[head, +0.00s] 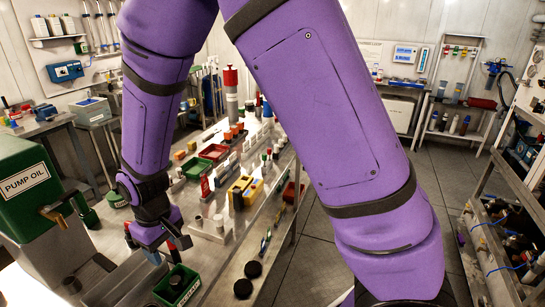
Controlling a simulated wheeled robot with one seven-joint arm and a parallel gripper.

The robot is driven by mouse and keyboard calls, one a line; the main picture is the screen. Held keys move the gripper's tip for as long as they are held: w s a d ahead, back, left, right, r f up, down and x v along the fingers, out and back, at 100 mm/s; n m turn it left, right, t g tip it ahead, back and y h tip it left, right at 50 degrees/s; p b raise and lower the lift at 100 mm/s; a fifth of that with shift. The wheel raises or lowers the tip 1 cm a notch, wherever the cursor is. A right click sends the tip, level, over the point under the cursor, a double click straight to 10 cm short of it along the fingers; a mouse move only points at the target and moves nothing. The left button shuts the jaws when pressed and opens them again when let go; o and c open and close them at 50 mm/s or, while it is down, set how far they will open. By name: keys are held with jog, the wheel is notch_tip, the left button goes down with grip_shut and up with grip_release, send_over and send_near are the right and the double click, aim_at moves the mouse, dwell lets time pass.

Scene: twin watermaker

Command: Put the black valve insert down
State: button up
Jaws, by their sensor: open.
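My gripper (170,252) is at the end of my purple arm, pointing down at the near end of the metal bench (222,268). It is open, and I see nothing held between its fingers. Just below it stands a green bin (190,297) with a white label too small to read. A small dark shape (176,281) shows inside the bin; I cannot tell whether it is the black valve insert. My forearm and wrist hide part of the bench.
A green pump oil tank (28,188) with a tap stands left of my gripper. Yellow blocks (240,190), pale cylinders (219,220) and red and green trays (213,152) crowd the bench farther back. A shelf rack (500,240) stands at the right; the floor between is clear.

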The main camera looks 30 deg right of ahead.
jog(key=s+d+r+m+t+y, duration=0.1)
jog(key=s+d+r, duration=0.1)
jog(key=d+r, duration=0.65)
jog(key=s+d+r+m+t+y, duration=0.15)
jog(key=d+r, duration=0.35)
jog(key=r, duration=0.6)
jog(key=s+d+r+m+t+h, duration=0.1)
jog(key=s+d+r, duration=0.3)
jog(key=s, duration=0.3)
jog(key=s+d+r+m+t+h, duration=0.1)
jog(key=s+d+r+m, duration=0.1)
jog(key=s+d+r, duration=0.2)
jog(key=s+d, duration=0.3)
jog(key=s, duration=0.1)
jog(key=shift+r+t, duration=0.15)
jog(key=shift+t, duration=0.2)
